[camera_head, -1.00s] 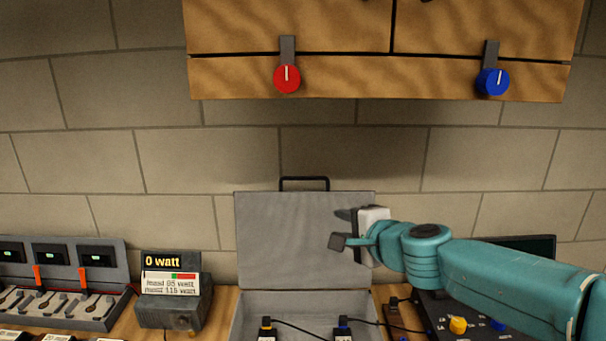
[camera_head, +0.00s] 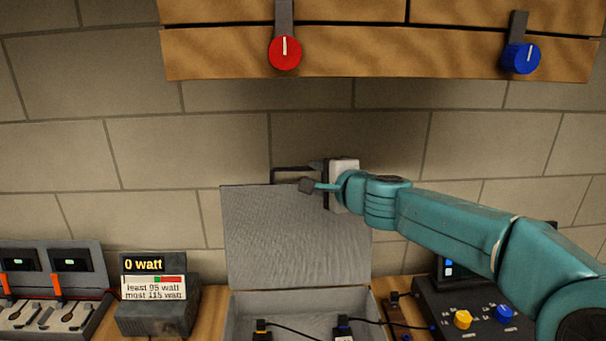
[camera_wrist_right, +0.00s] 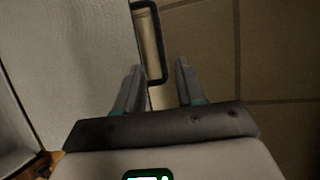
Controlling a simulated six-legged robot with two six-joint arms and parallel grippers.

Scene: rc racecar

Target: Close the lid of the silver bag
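The silver bag is an open grey case (camera_head: 232,312) on the bench, with its lid (camera_head: 285,240) standing upright against the wall side. A black handle (camera_head: 292,170) sticks up from the lid's top edge. My right gripper (camera_head: 312,178) is at the top right of the lid, by the handle, and hides part of it. In the right wrist view my right gripper (camera_wrist_right: 160,85) has its fingers apart, with the handle (camera_wrist_right: 148,40) at and just beyond the gap between the tips. The lid (camera_wrist_right: 70,60) fills the left of that view. My left gripper is not in view.
A watt meter box (camera_head: 158,300) stands left of the case, with a grey charger bank (camera_head: 50,290) farther left. A black panel with knobs (camera_head: 475,310) stands at right. A wooden cabinet (camera_head: 360,50) with red and blue knobs hangs above. Plugs on cables lie in the case.

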